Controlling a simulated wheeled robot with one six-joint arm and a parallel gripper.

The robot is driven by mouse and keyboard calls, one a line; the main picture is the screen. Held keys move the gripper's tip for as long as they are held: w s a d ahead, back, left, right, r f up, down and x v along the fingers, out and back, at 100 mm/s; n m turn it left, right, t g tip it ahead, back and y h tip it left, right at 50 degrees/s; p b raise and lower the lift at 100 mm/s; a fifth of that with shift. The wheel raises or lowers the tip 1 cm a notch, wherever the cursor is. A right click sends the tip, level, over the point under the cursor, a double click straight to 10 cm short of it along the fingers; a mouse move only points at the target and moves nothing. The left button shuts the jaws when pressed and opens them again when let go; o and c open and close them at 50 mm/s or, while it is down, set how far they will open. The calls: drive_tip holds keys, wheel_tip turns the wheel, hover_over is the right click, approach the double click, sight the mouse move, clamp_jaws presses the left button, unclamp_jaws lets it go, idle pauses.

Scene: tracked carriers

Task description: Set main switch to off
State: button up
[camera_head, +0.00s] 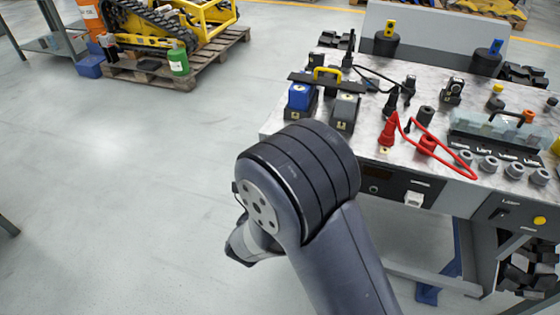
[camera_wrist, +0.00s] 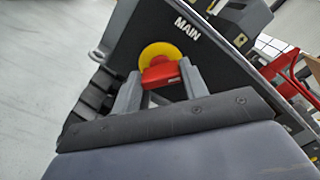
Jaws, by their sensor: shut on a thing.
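The main switch is a red handle (camera_wrist: 161,72) on a round yellow plate (camera_wrist: 152,50). It sits on a dark panel (camera_wrist: 214,58) lettered MAIN in the wrist view. My gripper (camera_wrist: 160,74) is at the switch, with one grey finger on each side of the red handle, shut on it. The handle looks roughly crosswise in the picture; I cannot read any on or off mark. In the head view my arm hides the switch and the fingers.
The workbench (camera_head: 283,117) fills the right side. It carries a blue-and-black block (camera_head: 300,97), red clamps (camera_head: 389,131) with a red cable, and several knobs. A pallet (camera_head: 165,70) with a yellow tracked machine stands at the back left.

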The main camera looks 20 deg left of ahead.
drive_tip(key=shift+f+n+p, duration=0.1)
drive_tip(key=shift+n+p, duration=3.6)
drive_tip(key=shift+f, duration=0.1)
drive_tip(key=o, duration=1)
drive_tip(key=s, duration=0.7)
drive_tip(key=s+a, duration=0.1)
drive_tip(key=s, duration=0.2)
drive_tip(key=shift+s, duration=0.4)
drive_tip(key=shift+w, duration=0.1)
